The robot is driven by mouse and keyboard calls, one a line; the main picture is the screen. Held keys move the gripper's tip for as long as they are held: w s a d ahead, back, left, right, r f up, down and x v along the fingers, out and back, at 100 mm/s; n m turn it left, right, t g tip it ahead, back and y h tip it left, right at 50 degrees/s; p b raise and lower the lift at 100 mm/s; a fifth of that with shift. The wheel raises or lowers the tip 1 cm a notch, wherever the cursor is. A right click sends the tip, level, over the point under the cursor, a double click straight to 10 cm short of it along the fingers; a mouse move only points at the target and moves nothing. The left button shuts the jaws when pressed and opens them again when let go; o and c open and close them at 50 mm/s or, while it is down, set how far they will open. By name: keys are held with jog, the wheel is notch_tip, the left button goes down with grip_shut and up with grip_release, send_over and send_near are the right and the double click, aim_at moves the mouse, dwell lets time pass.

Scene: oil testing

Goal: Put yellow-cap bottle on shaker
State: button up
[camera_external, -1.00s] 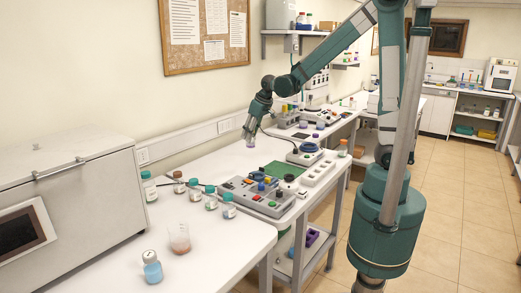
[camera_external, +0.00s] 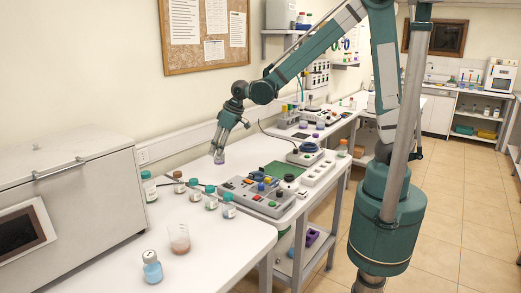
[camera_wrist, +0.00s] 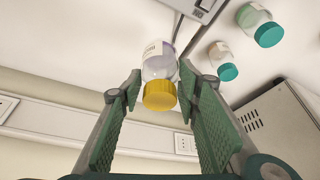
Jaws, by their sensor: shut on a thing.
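The yellow-cap bottle (camera_wrist: 159,78) is clear with a white label, and its cap faces the camera in the wrist view. My gripper (camera_wrist: 158,80) is shut on it, with the green pads at its sides. In the external view my gripper (camera_external: 219,150) points down above the white bench, and the bottle (camera_external: 218,159) shows small and pale at its tip. I cannot tell for sure which device is the shaker; a low device with a blue round top (camera_external: 307,149) stands farther back on the bench.
Several teal-capped bottles (camera_external: 211,199) stand near my gripper. A control box with coloured knobs (camera_external: 255,196) lies to the right. A beaker (camera_external: 179,239) and a blue-liquid bottle (camera_external: 152,267) stand at the front. A large grey cabinet (camera_external: 95,205) blocks the left.

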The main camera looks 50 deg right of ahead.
jog(key=s+a+n+p, duration=0.15)
jog(key=s+a, duration=0.25)
jog(key=a, duration=0.5)
jog(key=s+a+n+g+y+b, duration=0.15)
jog(key=s+a, duration=0.35)
jog(key=a, duration=0.5)
jog(key=s+a+n+t+p, duration=0.15)
jog(key=s+a, duration=0.25)
jog(key=a, duration=0.5)
jog(key=s+a+n+g+p, duration=0.1)
jog(key=s+a+n, duration=0.3)
jog(key=s+a, duration=1.4)
jog(key=shift+s+a+f+g+y, duration=0.4)
jog(key=shift+s+g, duration=0.2)
jog(key=shift+s, duration=0.2)
jog(key=shift+n, duration=0.25)
jog(key=shift+f, duration=0.2)
notch_tip(320, 180, down, 6)
jog(key=b, duration=0.2)
jog(key=shift+w, duration=0.25)
jog(key=shift+f, duration=0.1)
jog(key=shift+f+b, duration=0.95)
jog(key=shift+f, duration=0.9)
